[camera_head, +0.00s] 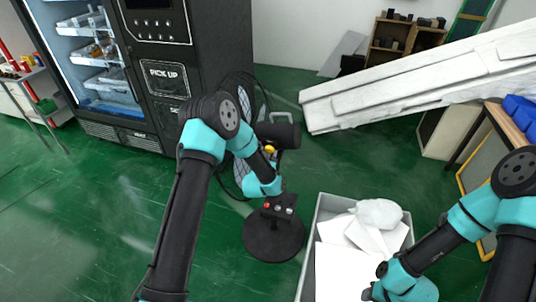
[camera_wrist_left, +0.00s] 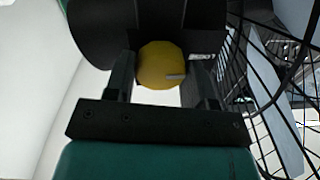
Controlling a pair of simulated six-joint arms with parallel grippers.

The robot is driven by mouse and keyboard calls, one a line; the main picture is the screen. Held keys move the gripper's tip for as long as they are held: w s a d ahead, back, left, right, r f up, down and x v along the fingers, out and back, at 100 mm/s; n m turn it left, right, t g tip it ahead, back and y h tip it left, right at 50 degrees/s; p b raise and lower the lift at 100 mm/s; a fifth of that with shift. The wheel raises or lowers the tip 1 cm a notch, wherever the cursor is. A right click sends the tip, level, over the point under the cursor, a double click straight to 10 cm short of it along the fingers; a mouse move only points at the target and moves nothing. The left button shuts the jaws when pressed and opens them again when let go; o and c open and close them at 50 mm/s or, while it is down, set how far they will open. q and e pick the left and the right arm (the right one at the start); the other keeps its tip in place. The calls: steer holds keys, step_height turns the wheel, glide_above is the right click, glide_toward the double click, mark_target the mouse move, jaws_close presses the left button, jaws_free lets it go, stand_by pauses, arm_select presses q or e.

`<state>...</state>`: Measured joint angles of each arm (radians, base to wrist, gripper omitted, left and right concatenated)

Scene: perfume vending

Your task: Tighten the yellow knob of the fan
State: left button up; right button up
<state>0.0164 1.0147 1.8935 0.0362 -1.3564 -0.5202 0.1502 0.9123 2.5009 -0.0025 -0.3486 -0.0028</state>
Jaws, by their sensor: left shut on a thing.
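The round yellow knob (camera_wrist_left: 161,65) of the fan sits between the two dark fingers of my left gripper (camera_wrist_left: 163,78) in the left wrist view. The gripper is shut on it. In the head view the knob (camera_head: 270,149) is a small yellow spot under the fan's dark motor housing (camera_head: 279,131), partly hidden by my left wrist. The black fan stands upright; its wire cage (camera_head: 243,95) is partly behind my left arm. Its round base (camera_head: 272,240) is on the floor. My right arm is at the lower right, and its fingers do not show.
A grey box (camera_head: 310,235) with white sheets and a white bag stands right of the fan base. A black vending machine (camera_head: 215,40) is behind the fan. A long white slab (camera_head: 420,75) juts in from the right. The green floor at left is clear.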

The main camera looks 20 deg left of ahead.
arm_select(q)
steer(key=shift+m, duration=2.1)
steer(key=o, duration=0.9)
steer(key=shift+s, duration=0.1)
steer(key=s, duration=1.1)
steer(key=s+d, duration=0.1)
steer(key=s, duration=0.5)
steer(key=shift+s+f, duration=0.1)
steer(key=shift+f, duration=0.1)
